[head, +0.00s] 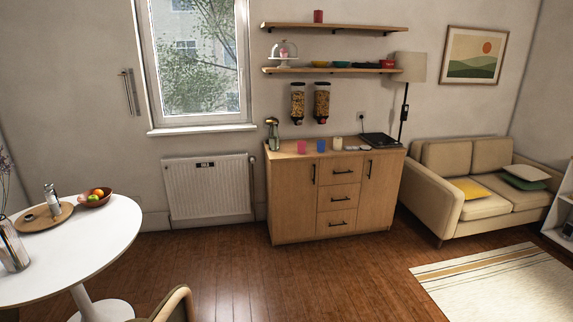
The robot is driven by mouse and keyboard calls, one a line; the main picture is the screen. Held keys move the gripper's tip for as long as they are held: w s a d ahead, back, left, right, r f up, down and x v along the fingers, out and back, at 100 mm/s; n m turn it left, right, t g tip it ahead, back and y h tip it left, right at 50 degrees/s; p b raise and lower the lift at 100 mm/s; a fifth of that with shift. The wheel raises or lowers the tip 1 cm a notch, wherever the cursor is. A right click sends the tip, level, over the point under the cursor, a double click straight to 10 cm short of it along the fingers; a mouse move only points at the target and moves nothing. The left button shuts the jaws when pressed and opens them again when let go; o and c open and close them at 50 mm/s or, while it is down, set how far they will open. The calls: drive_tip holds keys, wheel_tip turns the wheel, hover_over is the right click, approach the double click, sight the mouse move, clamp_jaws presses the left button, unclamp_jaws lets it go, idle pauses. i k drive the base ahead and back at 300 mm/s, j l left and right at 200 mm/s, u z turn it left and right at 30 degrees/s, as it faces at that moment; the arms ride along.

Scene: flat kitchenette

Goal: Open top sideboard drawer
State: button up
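The wooden sideboard (291,205) stands against the far wall, right of the middle of the head view. It has a door with a vertical dark handle on each side and a column of three drawers between them. The top drawer (328,168) sits just under the worktop and looks shut. Its dark horizontal bar handle (343,171) faces me and nothing covers it. The sideboard is some distance away across the floor. My gripper is not in the view.
A white round table (100,240) with a fruit bowl (95,197) stands at the left, with a chair (176,304) at the bottom edge. A sofa (431,198) and rug (480,282) are at the right. The wooden floor (255,280) before the sideboard is clear.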

sight(335, 171)
drive_tip(key=i+u, duration=0.15)
drive_tip(key=i, duration=3.4)
drive_tip(key=i+z, duration=0.2)
drive_tip(key=i, duration=0.25)
drive_tip(key=i+j+z, duration=0.2)
drive_tip(key=i, duration=0.25)
drive_tip(key=i+j+z, duration=0.2)
drive_tip(key=i, duration=0.25)
